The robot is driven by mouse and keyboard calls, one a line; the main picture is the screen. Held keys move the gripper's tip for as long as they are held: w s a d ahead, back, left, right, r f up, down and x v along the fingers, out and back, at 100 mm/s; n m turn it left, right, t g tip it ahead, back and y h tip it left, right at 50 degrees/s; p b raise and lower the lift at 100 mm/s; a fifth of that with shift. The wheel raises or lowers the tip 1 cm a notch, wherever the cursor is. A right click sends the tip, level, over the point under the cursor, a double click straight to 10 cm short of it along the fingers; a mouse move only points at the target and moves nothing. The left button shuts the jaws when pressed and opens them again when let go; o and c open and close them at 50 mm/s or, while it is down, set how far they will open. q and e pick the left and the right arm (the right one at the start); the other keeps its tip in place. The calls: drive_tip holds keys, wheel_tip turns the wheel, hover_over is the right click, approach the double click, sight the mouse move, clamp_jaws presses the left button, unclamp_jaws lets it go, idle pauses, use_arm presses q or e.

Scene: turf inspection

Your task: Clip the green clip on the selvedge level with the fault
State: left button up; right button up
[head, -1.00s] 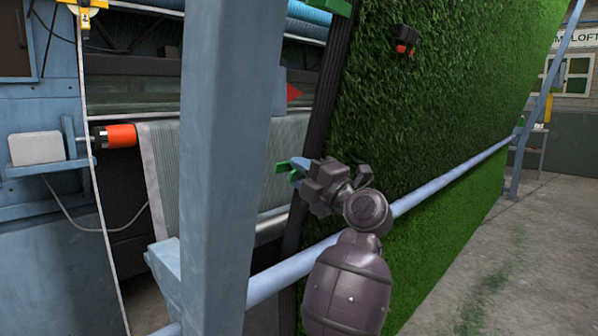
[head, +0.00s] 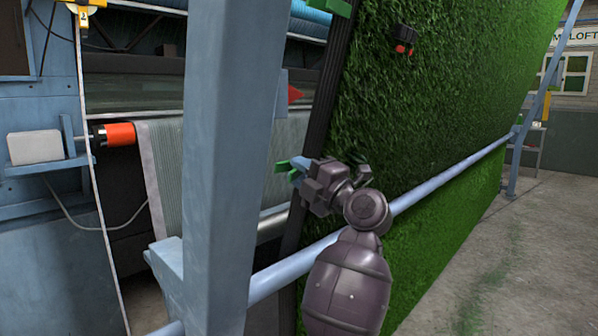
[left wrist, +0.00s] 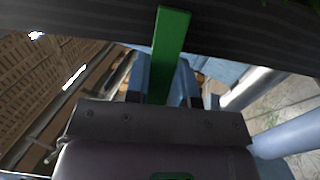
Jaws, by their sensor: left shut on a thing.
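My left gripper (head: 296,172) is shut on a green clip (head: 284,166) at the left edge of the turf sheet. In the left wrist view the clip (left wrist: 171,45) sticks out from between the blue fingertips and overlaps the dark selvedge (left wrist: 225,38). I cannot tell whether its jaws pinch the band. In the head view the selvedge (head: 327,85) is a dark strip along the green turf (head: 440,90). A small black and red thing (head: 404,42) sits on the turf higher up. I cannot make out a fault for certain. My right gripper is not in view.
A blue-grey post (head: 228,150) stands left of the gripper. A pale blue rail (head: 440,180) crosses in front of the turf. Open floor (head: 520,260) lies right.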

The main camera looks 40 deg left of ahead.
use_arm(q)
drive_tip(key=o, duration=0.8)
drive_tip(key=shift+w+d+f, duration=0.1)
drive_tip(key=shift+w+d, duration=0.05)
drive_tip(key=shift+d, duration=0.1)
drive_tip(key=shift+o, duration=0.2)
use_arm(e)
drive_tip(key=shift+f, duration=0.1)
use_arm(q)
drive_tip(key=shift+a+f, duration=0.1)
drive_tip(key=shift+f, duration=0.05)
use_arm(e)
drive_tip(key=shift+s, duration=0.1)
use_arm(q)
drive_tip(key=v, duration=1)
drive_tip(key=shift+s+d+r+p, duration=0.25)
drive_tip(key=shift+s+d+p, duration=0.1)
drive_tip(key=shift+d, duration=0.1)
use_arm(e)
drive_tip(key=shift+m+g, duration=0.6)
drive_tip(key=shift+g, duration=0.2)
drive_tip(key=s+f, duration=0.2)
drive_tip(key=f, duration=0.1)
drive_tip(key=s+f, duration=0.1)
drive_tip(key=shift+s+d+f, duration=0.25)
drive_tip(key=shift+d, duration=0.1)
use_arm(q)
drive_tip(key=shift+w, duration=0.1)
